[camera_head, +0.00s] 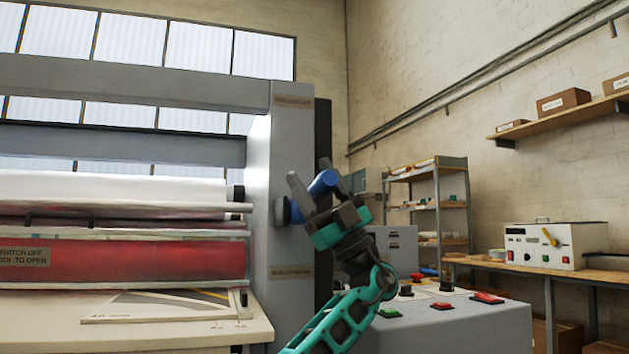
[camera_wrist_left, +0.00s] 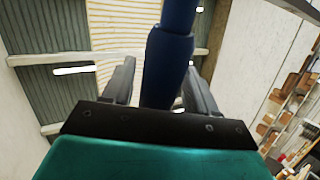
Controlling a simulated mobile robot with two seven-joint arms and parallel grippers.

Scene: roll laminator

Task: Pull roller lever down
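The roller lever has a blue handle (camera_head: 323,183) and a dark blue-grey hub (camera_head: 282,211) on the side of the laminator's grey end post (camera_head: 285,150). The handle slants up and to the right from the hub. My left gripper (camera_head: 312,178) is at the handle, with one finger on each side of it. In the left wrist view the handle (camera_wrist_left: 168,60) runs between the fingers of my left gripper (camera_wrist_left: 160,85). A gap shows on the left of the handle; the right finger is close to it, and contact cannot be told. My right gripper is not in view.
The laminator's rollers and red panel (camera_head: 150,260) are on the left. A shelf rack (camera_head: 440,200) and a workbench (camera_head: 570,272) with a white control box (camera_head: 555,245) are farther right.

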